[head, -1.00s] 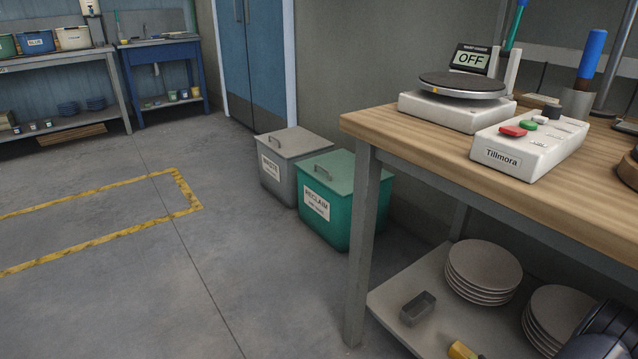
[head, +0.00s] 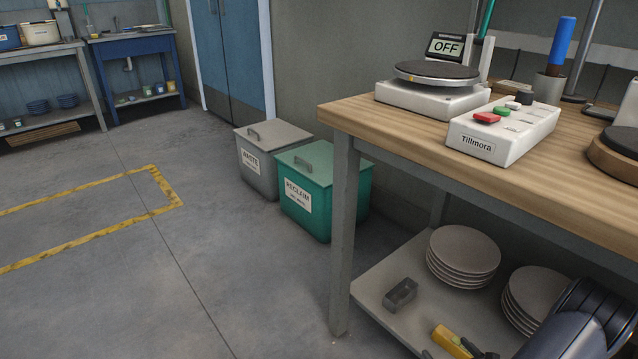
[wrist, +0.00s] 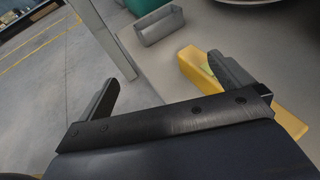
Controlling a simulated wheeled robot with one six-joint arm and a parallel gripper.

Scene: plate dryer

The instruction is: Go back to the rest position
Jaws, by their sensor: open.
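My gripper (wrist: 168,92) shows in the wrist view with its two dark fingers spread wide and nothing between them. It is beside the lower shelf (wrist: 172,58) of the workbench, with its right finger in front of a yellow object (wrist: 288,120). In the head view, a dark rounded part of my arm shows at the lower right. The gripper's fingers cannot be made out clearly there.
The wooden bench top (head: 400,135) carries a plate device reading OFF (head: 437,72) and a white Tillmora control box (head: 503,130). Reclaim (head: 312,195) and waste bins (head: 262,165) stand behind the leg. Floor at left is clear.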

